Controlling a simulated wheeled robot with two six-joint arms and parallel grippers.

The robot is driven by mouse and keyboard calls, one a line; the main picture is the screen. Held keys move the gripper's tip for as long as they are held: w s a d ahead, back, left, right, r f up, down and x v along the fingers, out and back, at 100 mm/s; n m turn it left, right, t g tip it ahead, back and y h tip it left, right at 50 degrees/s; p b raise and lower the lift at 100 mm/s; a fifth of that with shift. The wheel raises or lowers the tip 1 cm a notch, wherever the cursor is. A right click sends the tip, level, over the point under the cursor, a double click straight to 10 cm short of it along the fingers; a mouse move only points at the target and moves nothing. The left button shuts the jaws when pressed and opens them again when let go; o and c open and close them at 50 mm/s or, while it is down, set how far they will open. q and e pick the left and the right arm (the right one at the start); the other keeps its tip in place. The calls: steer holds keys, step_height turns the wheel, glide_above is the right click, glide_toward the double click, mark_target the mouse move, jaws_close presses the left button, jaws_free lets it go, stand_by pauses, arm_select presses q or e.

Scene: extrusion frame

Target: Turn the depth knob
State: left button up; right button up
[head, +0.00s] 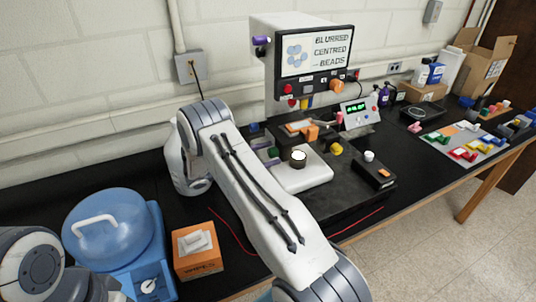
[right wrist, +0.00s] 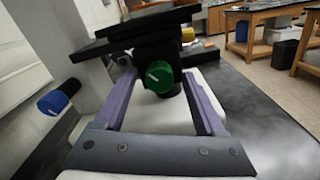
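A green knob (right wrist: 159,77) with a white pointer line sits on the side of a black block in the right wrist view. My right gripper (right wrist: 158,88) has purple fingers spread on either side of the green knob, with gaps visible. In the head view the right gripper (head: 267,154) is partly hidden behind my arm. My left gripper is out of view.
A blue knob (right wrist: 52,103) stands left of the fingers. The device's screen panel (head: 317,53) rises behind. A blue-lidded tub (head: 112,226) and an orange box (head: 197,252) stand at left. A black box (head: 374,174) and a coloured-parts mat (head: 437,140) lie at right.

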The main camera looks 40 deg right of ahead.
steer(key=shift+w+a, duration=0.1)
steer(key=shift+a, duration=0.1)
steer(key=b+v, duration=0.4)
steer(key=v, duration=0.6)
steer(key=shift+b, duration=0.4)
